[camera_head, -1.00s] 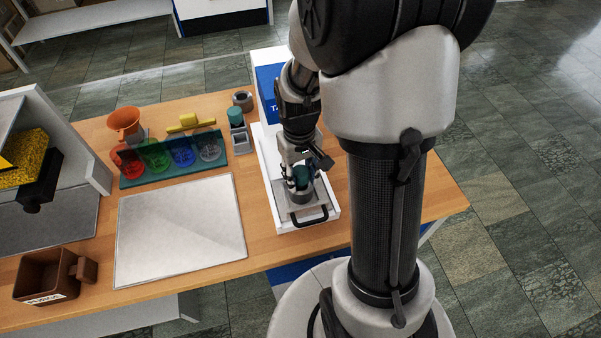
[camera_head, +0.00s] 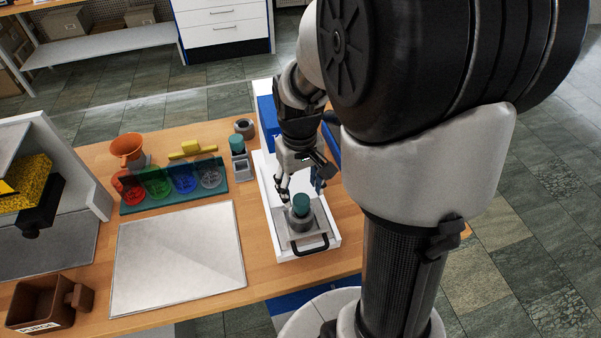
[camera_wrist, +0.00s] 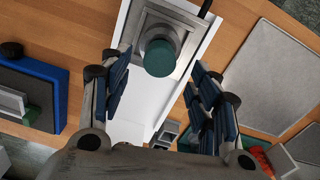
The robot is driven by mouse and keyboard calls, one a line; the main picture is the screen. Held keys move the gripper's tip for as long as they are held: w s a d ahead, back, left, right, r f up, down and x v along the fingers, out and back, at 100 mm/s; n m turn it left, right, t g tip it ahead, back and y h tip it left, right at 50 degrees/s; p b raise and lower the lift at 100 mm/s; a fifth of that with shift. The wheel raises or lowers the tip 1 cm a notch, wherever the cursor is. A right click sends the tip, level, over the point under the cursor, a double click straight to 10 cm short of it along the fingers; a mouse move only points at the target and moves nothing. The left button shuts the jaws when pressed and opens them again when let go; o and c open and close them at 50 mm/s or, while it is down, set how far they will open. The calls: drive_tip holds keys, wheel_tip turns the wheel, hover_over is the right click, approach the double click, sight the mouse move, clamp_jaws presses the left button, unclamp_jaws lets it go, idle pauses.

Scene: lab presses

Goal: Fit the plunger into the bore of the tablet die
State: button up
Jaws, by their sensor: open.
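The plunger (camera_head: 301,203), a teal-green cylinder, stands upright in the grey round tablet die (camera_head: 302,222), with its upper part showing above the rim. The die sits on the grey metal plate of the white press. In the wrist view the plunger (camera_wrist: 159,58) shows its round top inside the die's grey ring (camera_wrist: 172,32). My gripper (camera_head: 301,187) is open and empty, apart from the plunger, just behind and above it. In the wrist view its dark blue finger pads (camera_wrist: 157,82) are spread wide. How deep the plunger sits is hidden.
The press tray has a black front handle (camera_head: 309,246). A second teal-topped piece (camera_head: 236,146) stands in a grey holder to the left. A teal rack (camera_head: 172,190) of coloured dishes, a bare metal sheet (camera_head: 178,260) and a brown PURGE bin (camera_head: 42,305) lie further left.

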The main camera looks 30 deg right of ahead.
drive_tip(key=shift+r, duration=2.8)
drive_tip(key=s+a+r+t, duration=0.2)
drive_tip(key=s+a+r, duration=0.2)
drive_tip(key=s+a, duration=0.1)
drive_tip(key=s+a+r+n+t, duration=0.1)
drive_tip(key=s+a+r+t, duration=0.1)
drive_tip(key=s+a, duration=0.3)
drive_tip(key=s+r, duration=0.1)
drive_tip(key=s, duration=0.2)
drive_tip(key=shift+s+a+r+t, duration=0.25)
drive_tip(key=shift+r+t, duration=0.05)
drive_tip(key=shift+r, duration=0.1)
